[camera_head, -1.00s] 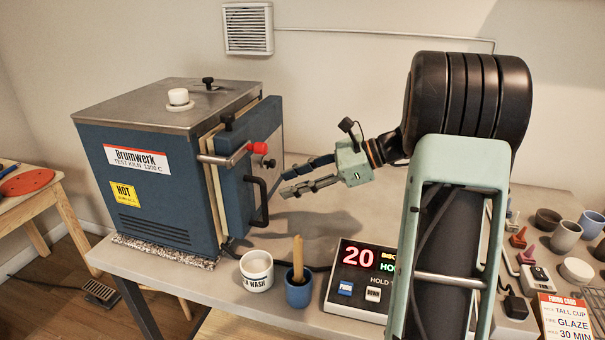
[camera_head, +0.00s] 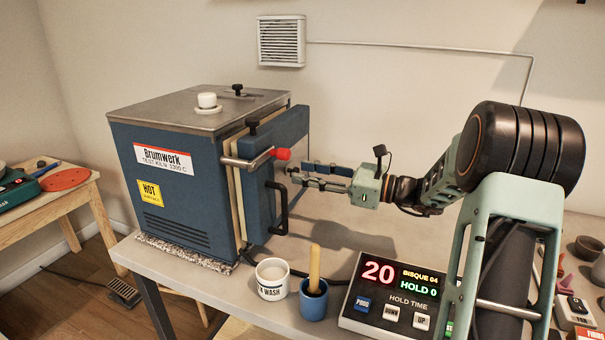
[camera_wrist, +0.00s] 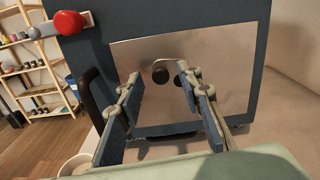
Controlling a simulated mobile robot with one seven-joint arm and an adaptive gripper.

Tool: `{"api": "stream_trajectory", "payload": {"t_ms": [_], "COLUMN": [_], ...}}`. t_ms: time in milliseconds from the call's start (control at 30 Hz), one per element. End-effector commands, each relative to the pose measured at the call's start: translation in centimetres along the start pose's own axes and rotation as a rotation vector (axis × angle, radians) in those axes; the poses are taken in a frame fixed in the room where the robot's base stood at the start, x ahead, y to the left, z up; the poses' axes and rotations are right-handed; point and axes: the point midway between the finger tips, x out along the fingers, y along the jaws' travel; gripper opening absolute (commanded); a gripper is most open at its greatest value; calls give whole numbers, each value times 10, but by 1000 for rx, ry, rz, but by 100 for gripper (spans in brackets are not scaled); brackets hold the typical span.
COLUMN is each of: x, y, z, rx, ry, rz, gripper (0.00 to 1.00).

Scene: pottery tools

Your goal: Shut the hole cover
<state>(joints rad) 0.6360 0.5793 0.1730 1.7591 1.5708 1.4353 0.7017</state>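The blue kiln (camera_head: 180,185) stands at the left of the table, its door facing my gripper. In the wrist view a bare metal plate (camera_wrist: 218,62) covers much of the door face. A round cover with a dark knob (camera_wrist: 160,74) shows there between my fingers. A second dark round spot, perhaps the hole (camera_wrist: 178,82), lies just right of the knob, partly behind the right finger. My gripper (camera_head: 297,173) is open and empty, its fingertips close to the door. In the wrist view my gripper (camera_wrist: 158,72) has a finger either side of the knob; contact cannot be told.
A red-tipped latch lever (camera_head: 281,154) and black door handle (camera_head: 279,208) stick out beside my fingers. A white cup (camera_head: 272,281), a blue pot with a stick (camera_head: 313,303) and a controller (camera_head: 400,300) stand in front.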

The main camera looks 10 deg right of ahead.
Motion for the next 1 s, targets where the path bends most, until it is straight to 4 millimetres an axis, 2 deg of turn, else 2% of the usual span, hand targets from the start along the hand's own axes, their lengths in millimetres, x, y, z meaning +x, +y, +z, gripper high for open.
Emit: {"api": "stream_trajectory", "payload": {"t_ms": [167, 467, 767, 1000], "x": [14, 16, 16, 16], "y": [0, 0, 0, 0], "z": [0, 0, 0, -1], "rx": [1, 0, 0, -7], "ry": [-1, 0, 0, 0], "rz": [0, 0, 0, 0], "gripper": [33, 33, 0, 0]}}
